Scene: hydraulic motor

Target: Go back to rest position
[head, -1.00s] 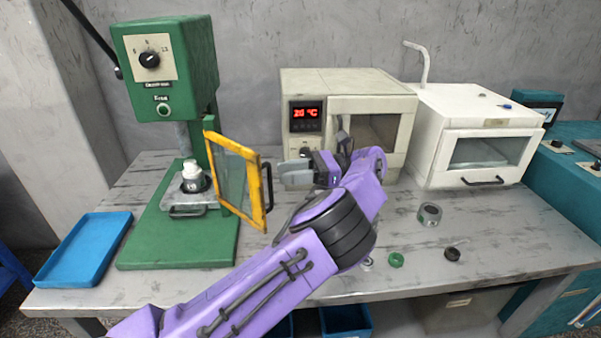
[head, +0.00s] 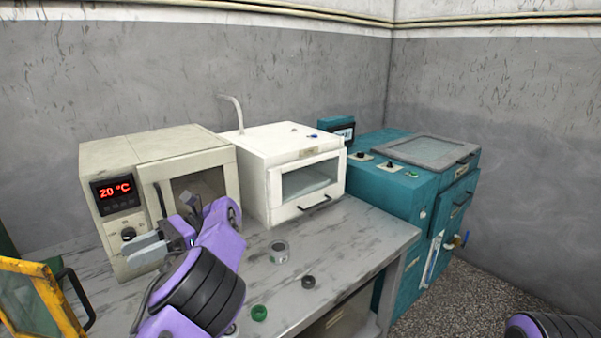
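My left gripper (head: 148,249) shows in the head view at lower left, in front of the beige oven with the red 20 °C display (head: 117,190). Its grey fingers lie close together, pointing left, with nothing seen in them. I cannot tell whether a gap is between them. The purple and black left arm comes up from the bottom edge. Part of my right arm shows at the bottom right corner; its gripper is out of view.
A yellow-framed door (head: 55,300) stands at lower left, near my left arm. A white oven (head: 290,140) and a teal cabinet (head: 400,220) stand to the right. A metal ring (head: 279,250), a dark ring (head: 308,282) and a green ring (head: 259,313) lie on the grey table (head: 350,240).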

